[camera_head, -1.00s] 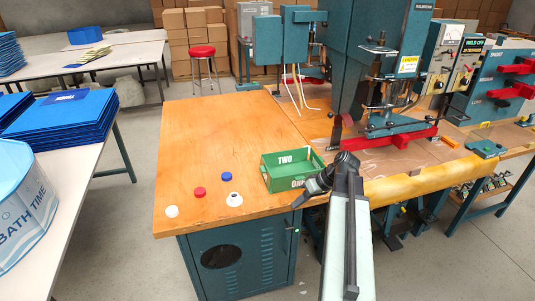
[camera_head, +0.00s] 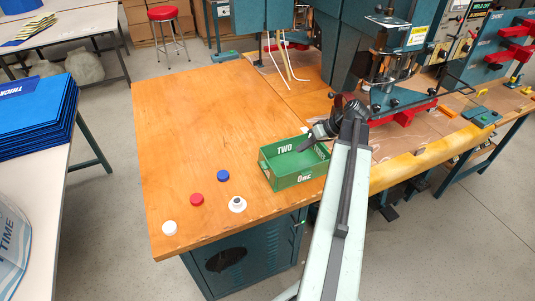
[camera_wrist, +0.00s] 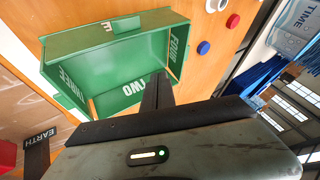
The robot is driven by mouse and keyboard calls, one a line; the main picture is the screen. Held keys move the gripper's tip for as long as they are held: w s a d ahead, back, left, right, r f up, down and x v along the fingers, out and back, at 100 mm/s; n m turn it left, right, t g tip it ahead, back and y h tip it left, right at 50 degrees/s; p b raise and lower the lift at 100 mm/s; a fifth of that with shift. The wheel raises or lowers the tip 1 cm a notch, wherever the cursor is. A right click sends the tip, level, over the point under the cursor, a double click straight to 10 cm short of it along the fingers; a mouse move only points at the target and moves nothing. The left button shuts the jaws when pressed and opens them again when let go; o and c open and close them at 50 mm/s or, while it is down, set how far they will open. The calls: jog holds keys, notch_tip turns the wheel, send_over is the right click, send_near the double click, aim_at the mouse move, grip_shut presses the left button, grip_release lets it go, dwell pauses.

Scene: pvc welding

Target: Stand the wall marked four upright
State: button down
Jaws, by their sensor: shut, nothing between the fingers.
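The green box (camera_head: 291,181) stands on the wooden bench top near its front edge. In the head view, "TWO" is on its back wall and "ONE" on its front wall. In the wrist view, the wall marked four (camera_wrist: 179,52) is at the box's right and shows its lettered inner face. It looks raised, but I cannot tell its exact angle. The wall marked three (camera_wrist: 68,88) is at the left and the wall marked two (camera_wrist: 132,90) is nearest me. My gripper (camera_head: 306,145) is shut and empty at the box's back right corner; its dark fingers (camera_wrist: 157,92) show beside wall two.
White, red (camera_head: 196,199) and blue (camera_head: 223,175) caps and a white ring-shaped part (camera_head: 237,204) lie left of the box. The press with red parts (camera_head: 405,113) and a yellow roll (camera_head: 425,165) are at the right. The back left bench top is clear.

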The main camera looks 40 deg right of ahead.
jog(key=b+x, duration=0.8)
jog(key=x, duration=0.2)
jog(key=shift+f, duration=0.15)
jog(key=shift+w+a+r+p, duration=0.1)
jog(key=shift+w+a+r, duration=0.05)
jog(key=shift+a, duration=0.55)
jog(key=shift+w+a+r+p, duration=0.15)
jog(key=shift+a, duration=0.55)
jog(key=shift+w+a+r+p, duration=0.1)
jog(key=shift+w+a+r, duration=0.05)
jog(key=shift+a, duration=0.55)
jog(key=shift+w+a+r, duration=0.1)
jog(key=shift+a, duration=0.4)
jog(key=shift+w+a+r, duration=0.1)
jog(key=shift+a, duration=0.4)
